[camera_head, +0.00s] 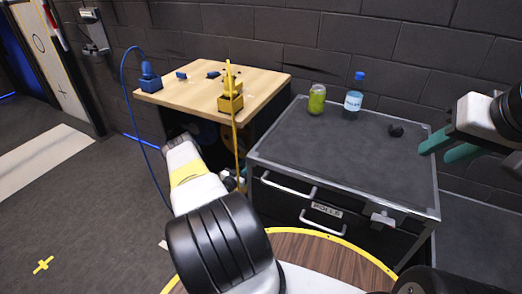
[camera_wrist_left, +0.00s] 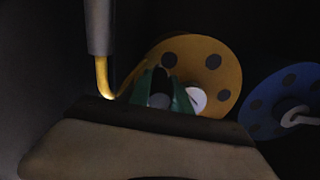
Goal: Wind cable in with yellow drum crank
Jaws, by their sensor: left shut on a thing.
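The yellow drum (camera_wrist_left: 215,62), a disc with dark round holes, stands in the dark space shown in the left wrist view. My left gripper (camera_wrist_left: 166,96) has its green fingers in front of the drum, shut on its crank handle; a pale round hub (camera_wrist_left: 196,99) shows beside them. The grip itself is dim and partly hidden. The yellow cable (camera_wrist_left: 103,78) comes out of a grey tube at the left. In the head view the yellow cable (camera_head: 235,135) hangs from a yellow block (camera_head: 230,103) on the table. My right gripper (camera_head: 433,149) is open and empty above the dark case.
A blue drum (camera_wrist_left: 282,105) stands right of the yellow one. The wooden table (camera_head: 180,98) carries a blue plug (camera_head: 149,76) with a blue cable (camera_head: 124,80). The dark case (camera_head: 340,150) holds a green jar (camera_head: 317,99), a bottle (camera_head: 354,98) and a small black object (camera_head: 396,130).

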